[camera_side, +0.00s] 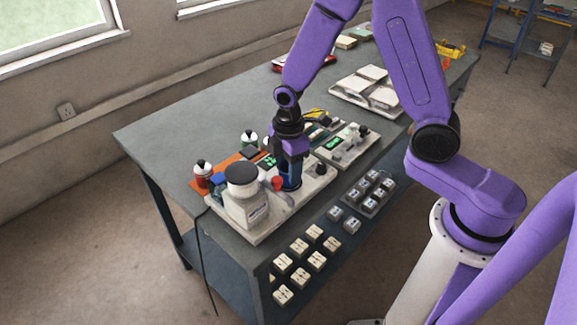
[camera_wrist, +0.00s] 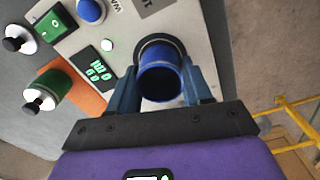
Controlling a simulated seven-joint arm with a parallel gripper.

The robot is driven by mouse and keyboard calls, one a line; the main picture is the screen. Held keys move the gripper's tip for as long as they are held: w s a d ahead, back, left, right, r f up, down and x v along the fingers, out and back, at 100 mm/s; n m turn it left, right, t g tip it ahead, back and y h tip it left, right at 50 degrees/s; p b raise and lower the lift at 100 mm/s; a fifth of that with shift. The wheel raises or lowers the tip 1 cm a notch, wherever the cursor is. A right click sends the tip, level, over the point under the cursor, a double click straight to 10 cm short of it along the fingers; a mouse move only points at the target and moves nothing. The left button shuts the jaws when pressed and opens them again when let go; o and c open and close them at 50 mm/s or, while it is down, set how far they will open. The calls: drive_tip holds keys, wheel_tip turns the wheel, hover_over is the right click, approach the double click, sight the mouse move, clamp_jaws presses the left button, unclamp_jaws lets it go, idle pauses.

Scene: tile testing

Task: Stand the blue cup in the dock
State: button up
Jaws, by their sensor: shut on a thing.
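The blue cup (camera_wrist: 162,68) is between the two fingers of my gripper (camera_wrist: 163,84), which is shut on it. In the wrist view I look down into its dark, open mouth. A dark ring (camera_wrist: 158,42), likely the dock, shows behind the cup's far rim on the pale panel. I cannot tell whether the cup's base rests in it or hangs just above.
A white machine with a dark round lid (camera_side: 241,175) and a red knob (camera_side: 277,183) stand left of my gripper. A device with a green display (camera_side: 345,145) lies to the right. The table's back left (camera_side: 190,125) is clear.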

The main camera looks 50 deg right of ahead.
drive_tip(key=shift+f, duration=0.2)
idle(0.6)
drive_tip(key=o, duration=1.6)
drive_tip(key=shift+o, duration=0.2)
drive_tip(key=shift+r, duration=2.95)
drive_tip(key=shift+s+r, duration=0.1)
drive_tip(key=s+d+r+m, duration=0.1)
drive_tip(key=s+r, duration=0.3)
drive_tip(key=s, duration=0.7)
drive_tip(key=s+d+r+m, duration=0.1)
drive_tip(key=s+d+r, duration=0.1)
drive_tip(key=s, duration=1)
drive_tip(key=shift+s+r, duration=0.25)
drive_tip(key=shift+r, duration=0.6)
